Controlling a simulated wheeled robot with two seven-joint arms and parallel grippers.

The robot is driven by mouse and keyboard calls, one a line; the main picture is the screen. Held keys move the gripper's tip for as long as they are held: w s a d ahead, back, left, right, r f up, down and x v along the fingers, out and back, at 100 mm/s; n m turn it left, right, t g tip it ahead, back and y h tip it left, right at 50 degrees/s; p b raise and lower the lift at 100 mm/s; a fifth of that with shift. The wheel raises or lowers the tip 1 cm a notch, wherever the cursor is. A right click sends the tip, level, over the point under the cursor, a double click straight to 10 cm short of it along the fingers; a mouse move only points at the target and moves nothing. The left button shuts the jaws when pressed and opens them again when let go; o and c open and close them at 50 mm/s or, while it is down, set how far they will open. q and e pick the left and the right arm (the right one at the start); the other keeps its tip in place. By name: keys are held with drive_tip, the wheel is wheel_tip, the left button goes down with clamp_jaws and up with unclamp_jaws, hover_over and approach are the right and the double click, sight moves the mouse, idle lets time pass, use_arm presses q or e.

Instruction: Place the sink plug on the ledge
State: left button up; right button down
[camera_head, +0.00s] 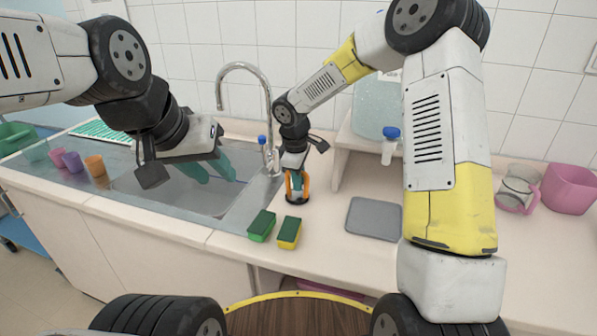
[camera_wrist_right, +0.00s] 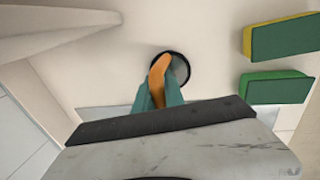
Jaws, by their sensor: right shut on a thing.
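The sink plug (camera_head: 298,200) has a dark round base and an orange loop handle. It is upright at the counter strip right of the sink; I cannot tell whether its base touches the surface. My right gripper (camera_head: 297,182) points down and is shut on the orange handle. In the right wrist view the plug's orange handle (camera_wrist_right: 157,76) is between the teal fingertips (camera_wrist_right: 158,97), with the dark disc partly behind it. My left gripper (camera_head: 207,170) is open and empty over the sink basin, its teal fingers apart.
The sink (camera_head: 185,192) with its chrome tap (camera_head: 268,110) lies left of the plug. Cups (camera_head: 96,167) stand at the sink's left.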

drive_tip(key=shift+f, duration=0.15)
drive_tip(key=c, duration=1.4)
unclamp_jaws()
drive_tip(key=d+v, duration=0.1)
drive_tip(key=v, duration=1.1)
drive_tip(key=s+d+r+m, duration=0.3)
drive_tip(key=s+d+r, duration=0.1)
drive_tip(key=s+r, duration=0.1)
drive_tip(key=s+d+r+m+t+y, duration=0.1)
drive_tip(key=s+d+m, duration=0.3)
drive_tip(key=s, duration=0.6)
drive_tip(key=s+d+r+m+t+y, duration=0.2)
drive_tip(key=s+d+m, duration=0.3)
drive_tip(key=s, duration=0.4)
drive_tip(key=shift+s+d+r+m+t, duration=0.3)
drive_tip(key=shift+s+r+m+t, duration=0.15)
drive_tip(key=shift+r+m, duration=0.35)
